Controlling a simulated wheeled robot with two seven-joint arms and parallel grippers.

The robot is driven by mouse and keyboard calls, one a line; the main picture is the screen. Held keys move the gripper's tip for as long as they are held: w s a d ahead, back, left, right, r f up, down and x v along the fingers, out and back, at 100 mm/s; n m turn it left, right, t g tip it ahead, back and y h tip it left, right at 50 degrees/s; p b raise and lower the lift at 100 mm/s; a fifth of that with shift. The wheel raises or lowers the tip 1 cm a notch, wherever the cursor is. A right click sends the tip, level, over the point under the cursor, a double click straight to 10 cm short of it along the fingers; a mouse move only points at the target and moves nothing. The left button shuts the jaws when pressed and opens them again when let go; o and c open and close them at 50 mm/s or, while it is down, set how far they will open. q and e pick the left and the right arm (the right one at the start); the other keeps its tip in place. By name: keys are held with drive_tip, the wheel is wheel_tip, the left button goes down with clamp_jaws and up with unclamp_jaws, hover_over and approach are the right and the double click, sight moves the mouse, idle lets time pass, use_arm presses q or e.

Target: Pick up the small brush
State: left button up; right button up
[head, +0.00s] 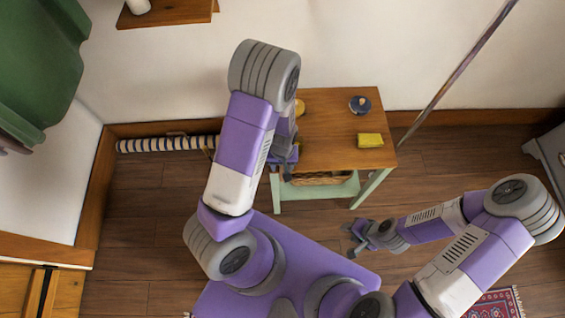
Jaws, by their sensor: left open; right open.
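I cannot make out the small brush for sure. A wooden side table (325,150) with pale green legs stands against the wall. On its top are a dark blue round item (360,105), a yellow block (370,140) near the right front edge, and a small yellow item (300,107) partly behind my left arm. My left gripper (287,170) is open at the table's left edge, and my arm hides part of it and the tabletop there. My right gripper (352,240) is open over the floor, in front of the table and apart from it.
A basket (318,178) sits on the table's lower shelf. A striped roll (165,144) lies along the wall at left. A slanting pole (455,75) rises right of the table. A patterned rug (497,303) lies at lower right. The floor right of the table is clear.

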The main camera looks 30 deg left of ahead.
use_arm(q)
clamp_jaws()
drive_tip(key=shift+r, duration=0.1)
